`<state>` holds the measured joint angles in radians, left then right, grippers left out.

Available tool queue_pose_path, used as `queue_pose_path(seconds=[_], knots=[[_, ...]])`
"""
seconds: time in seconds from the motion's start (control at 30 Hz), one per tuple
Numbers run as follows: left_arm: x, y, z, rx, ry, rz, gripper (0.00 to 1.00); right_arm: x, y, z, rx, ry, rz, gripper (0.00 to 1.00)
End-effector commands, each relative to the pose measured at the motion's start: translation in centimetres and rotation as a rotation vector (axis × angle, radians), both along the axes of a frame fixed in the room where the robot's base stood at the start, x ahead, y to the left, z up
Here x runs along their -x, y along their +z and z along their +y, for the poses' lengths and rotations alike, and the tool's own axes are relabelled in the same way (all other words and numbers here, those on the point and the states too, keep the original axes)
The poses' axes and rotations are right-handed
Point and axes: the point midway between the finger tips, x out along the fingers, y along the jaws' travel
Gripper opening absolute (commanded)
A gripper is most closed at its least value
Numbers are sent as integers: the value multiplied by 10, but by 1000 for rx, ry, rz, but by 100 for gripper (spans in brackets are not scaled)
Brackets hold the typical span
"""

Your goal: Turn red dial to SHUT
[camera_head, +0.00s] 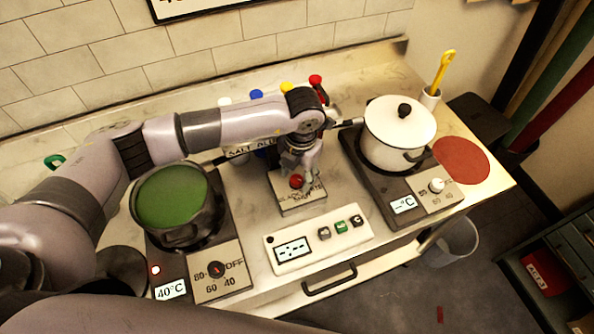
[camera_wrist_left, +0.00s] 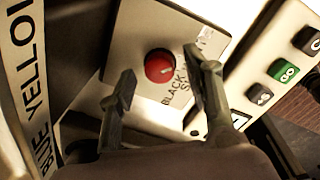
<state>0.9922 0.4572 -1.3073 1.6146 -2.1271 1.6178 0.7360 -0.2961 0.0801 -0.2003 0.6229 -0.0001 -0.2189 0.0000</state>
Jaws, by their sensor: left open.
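The red dial (camera_head: 296,181) sits on a small light panel (camera_head: 290,206) in the middle of the counter, with black lettering partly hidden. In the left wrist view the red dial (camera_wrist_left: 159,66) has a pale pointer mark near its lower right edge. Beside it the panel (camera_wrist_left: 139,35) reads "BLACK" and a second line that the finger partly covers. My left gripper (camera_head: 299,167) is above the dial, pointing down. In the wrist view its two fingers (camera_wrist_left: 160,85) are spread, one on each side of the dial, without visible contact. My right gripper is not in view.
A dark pot with a green top (camera_head: 172,200) stands on the left hotplate and a white lidded pot (camera_head: 398,130) on the right one. A timer box with buttons (camera_head: 318,245) lies in front. Colored bottle caps (camera_head: 286,86) stand behind my arm.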

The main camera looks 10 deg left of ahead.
Motion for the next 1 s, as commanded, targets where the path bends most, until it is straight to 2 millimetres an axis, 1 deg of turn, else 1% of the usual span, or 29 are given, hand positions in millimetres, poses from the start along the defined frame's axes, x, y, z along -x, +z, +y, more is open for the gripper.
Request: queue_pose_path(seconds=[0.03,0.13,0.37,0.4,1.0], knots=[[0,-3,0,-1,1,1,46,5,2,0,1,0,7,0],[0,-6,0,0,0,-1,46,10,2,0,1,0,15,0],[0,-8,0,0,-1,-1,46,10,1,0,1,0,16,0],[0,-8,0,0,-1,-1,45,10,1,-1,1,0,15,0],[0,-7,0,0,0,-1,5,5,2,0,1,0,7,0]])
